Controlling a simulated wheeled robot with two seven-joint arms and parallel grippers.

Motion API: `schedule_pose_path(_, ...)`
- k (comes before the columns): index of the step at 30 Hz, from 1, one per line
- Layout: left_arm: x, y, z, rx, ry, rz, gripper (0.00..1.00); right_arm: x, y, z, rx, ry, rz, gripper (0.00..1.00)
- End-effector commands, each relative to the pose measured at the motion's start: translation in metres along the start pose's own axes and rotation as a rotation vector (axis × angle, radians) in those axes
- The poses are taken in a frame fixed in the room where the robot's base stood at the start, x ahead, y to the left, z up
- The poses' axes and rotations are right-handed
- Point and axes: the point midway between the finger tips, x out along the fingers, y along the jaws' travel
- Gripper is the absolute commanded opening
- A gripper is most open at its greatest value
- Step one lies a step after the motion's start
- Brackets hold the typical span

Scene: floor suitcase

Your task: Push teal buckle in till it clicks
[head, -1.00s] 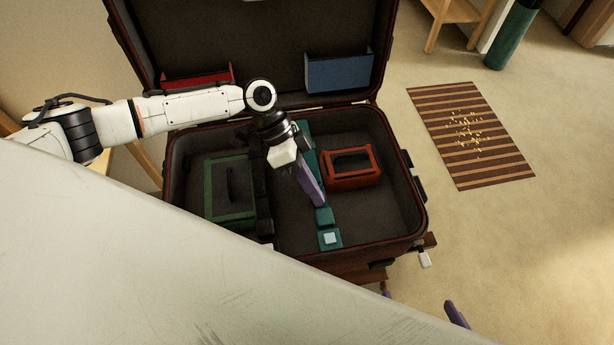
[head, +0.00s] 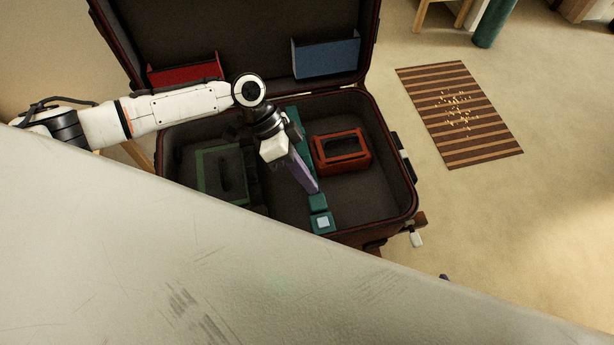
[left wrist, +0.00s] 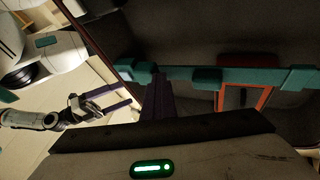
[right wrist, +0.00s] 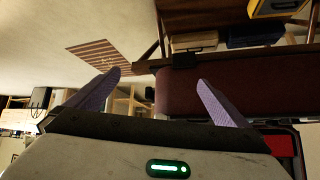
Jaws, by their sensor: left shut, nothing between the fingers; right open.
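The teal buckle shows in the head view as a small teal block (head: 317,202) beside a teal square socket with a pale button (head: 321,222), at the near side of the open suitcase. Whether the block is seated in the socket, I cannot tell. A teal strap (head: 294,118) runs from the far side toward it. My left gripper (head: 313,188) is shut and empty, its purple fingertips just behind the teal block. In the left wrist view the fingers (left wrist: 159,82) point at the strap. My right gripper (right wrist: 158,88) is open and empty, outside the suitcase, facing its dark red wall.
The suitcase (head: 408,200) holds an orange-red case (head: 362,163) right of the strap and a green-edged case (head: 199,170) on the left. Red (head: 160,76) and blue (head: 325,58) pockets sit in the lid. A striped mat (head: 458,112) lies on the floor.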

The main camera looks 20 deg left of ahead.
Motion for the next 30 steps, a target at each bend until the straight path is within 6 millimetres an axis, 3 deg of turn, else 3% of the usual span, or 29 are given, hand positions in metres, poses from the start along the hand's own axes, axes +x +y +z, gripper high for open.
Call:
schedule_pose_path(1,0.007,0.017,0.000,0.004,-0.008,0.043,0.00,-0.002,0.000,-0.001,0.000,-0.001,0.000,1.00)
schedule_pose_path(5,-0.011,0.017,0.000,0.002,-0.007,0.039,0.00,-0.009,0.000,-0.007,0.003,-0.003,0.002,1.00)
schedule_pose_path(12,-0.062,0.011,0.001,-0.001,-0.004,0.020,0.00,-0.025,0.007,-0.013,0.011,-0.011,0.015,1.00)
schedule_pose_path(18,-0.090,0.006,0.003,-0.002,-0.001,0.009,0.00,-0.031,0.009,-0.013,0.015,-0.020,0.020,1.00)
schedule_pose_path(30,-0.099,0.003,0.005,-0.002,0.000,0.003,0.00,-0.032,0.009,-0.015,0.015,-0.015,0.019,1.00)
